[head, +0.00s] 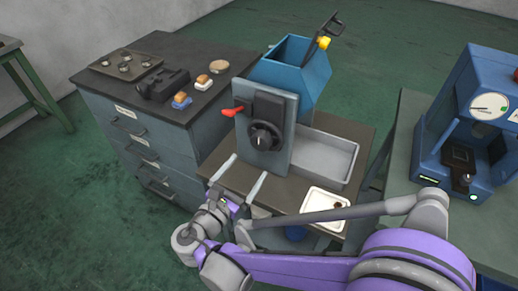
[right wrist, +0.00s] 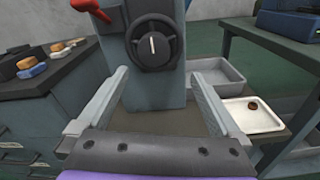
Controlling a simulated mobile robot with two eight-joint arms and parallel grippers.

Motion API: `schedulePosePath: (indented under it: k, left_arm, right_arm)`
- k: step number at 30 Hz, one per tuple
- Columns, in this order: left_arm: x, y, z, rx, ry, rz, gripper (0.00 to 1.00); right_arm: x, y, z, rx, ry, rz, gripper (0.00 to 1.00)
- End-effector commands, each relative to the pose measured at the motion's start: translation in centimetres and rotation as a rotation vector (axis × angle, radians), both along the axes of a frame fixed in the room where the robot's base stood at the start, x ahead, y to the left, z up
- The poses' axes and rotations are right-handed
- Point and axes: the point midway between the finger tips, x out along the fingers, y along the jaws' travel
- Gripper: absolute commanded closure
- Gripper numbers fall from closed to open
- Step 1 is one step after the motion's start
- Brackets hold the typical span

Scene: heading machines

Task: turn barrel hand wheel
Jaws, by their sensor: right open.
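A black round hand wheel (head: 264,137) with a pale mark on its hub sits on the grey front panel (head: 277,162) of a machine with a blue hopper. In the right wrist view the hand wheel (right wrist: 153,44) is ahead, beyond the fingertips, with its pale mark upright. My right gripper (head: 241,172) is open and empty, its two fingers pointing at the panel below the wheel. In the right wrist view the gripper (right wrist: 158,80) has its fingers spread to either side of the panel, apart from the wheel. My left gripper is not in view.
A red lever (head: 232,111) sticks out left of the wheel. A grey bin (head: 325,158) and a white tray (head: 325,205) stand to the right. A drawer cabinet (head: 140,135) with tools stands left, and a blue press (head: 480,120) stands right.

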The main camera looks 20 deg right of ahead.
Motion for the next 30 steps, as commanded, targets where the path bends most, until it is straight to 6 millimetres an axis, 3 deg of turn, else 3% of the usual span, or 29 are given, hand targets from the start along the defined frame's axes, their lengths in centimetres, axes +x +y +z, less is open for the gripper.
schedulePosePath:
  k: [5, 21, 30]
  left_arm:
    - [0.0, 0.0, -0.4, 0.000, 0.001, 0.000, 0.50]
    - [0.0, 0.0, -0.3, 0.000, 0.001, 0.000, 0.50]
    - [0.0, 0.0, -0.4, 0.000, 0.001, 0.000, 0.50]
  right_arm:
    - [0.6, 0.7, 0.5, -0.085, 0.003, 0.011, 0.00]
    - [6.2, -6.4, 0.6, -0.080, 0.002, 0.009, 0.00]
    - [7.1, -7.4, 0.6, -0.079, 0.002, 0.012, 0.00]
